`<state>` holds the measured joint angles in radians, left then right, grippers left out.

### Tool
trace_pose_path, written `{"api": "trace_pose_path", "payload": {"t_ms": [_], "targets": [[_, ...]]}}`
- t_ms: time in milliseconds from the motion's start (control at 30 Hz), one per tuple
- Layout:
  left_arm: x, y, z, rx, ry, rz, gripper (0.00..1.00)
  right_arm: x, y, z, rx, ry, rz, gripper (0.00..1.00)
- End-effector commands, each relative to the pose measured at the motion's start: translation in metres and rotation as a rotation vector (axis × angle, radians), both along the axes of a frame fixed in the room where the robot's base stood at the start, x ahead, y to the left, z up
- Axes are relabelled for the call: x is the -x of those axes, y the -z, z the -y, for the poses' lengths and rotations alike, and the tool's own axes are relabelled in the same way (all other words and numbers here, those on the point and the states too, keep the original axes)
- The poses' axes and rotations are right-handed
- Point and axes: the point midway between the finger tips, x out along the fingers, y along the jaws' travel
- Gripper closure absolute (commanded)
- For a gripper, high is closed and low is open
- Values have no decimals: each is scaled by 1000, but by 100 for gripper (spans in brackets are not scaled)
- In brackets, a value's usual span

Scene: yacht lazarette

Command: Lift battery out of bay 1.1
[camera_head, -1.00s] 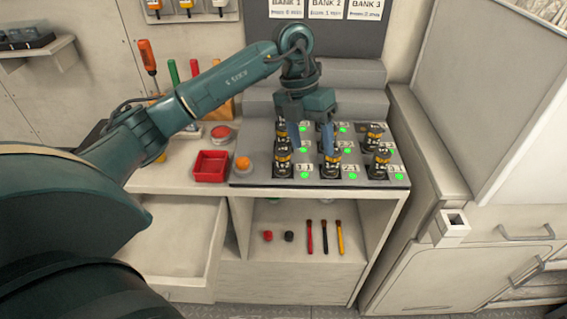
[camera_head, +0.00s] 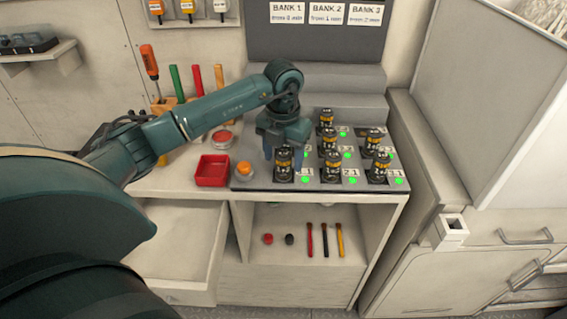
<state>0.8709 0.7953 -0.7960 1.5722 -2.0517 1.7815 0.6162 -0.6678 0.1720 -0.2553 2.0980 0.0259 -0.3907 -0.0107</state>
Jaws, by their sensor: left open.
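A dark battery (camera_head: 284,164) with a gold band stands upright in the front-left bay of the grey panel (camera_head: 246,183). A green light shows beside it; its label is mostly hidden. My left gripper (camera_head: 283,157) is open and points down over this battery, with one finger on each side of its upper part. I cannot tell whether the fingers touch it. Its palm and arm hide the bays behind. The front-middle battery (camera_head: 332,166), by label 2.1, and the front-right battery (camera_head: 378,167) stand in their bays. My right gripper is not in view.
More batteries stand behind, including one at the back (camera_head: 326,119). A drawer (camera_head: 180,240) is open below left. A tall grey cabinet (camera_head: 480,100) bounds the right.

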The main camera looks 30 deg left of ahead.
Motion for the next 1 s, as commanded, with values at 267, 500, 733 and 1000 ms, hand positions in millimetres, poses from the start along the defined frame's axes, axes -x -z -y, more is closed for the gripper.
{"api": "trace_pose_path", "payload": {"t_ms": [267, 500, 733, 1000], "targets": [[0, 25, 0, 1, 1, 0, 39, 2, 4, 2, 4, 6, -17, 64], [0, 25, 0, 1, 1, 1, 44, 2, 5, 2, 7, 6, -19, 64], [0, 24, 0, 1, 1, 1, 63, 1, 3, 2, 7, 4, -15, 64], [0, 24, 0, 1, 1, 1, 85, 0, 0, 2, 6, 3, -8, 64]]}}
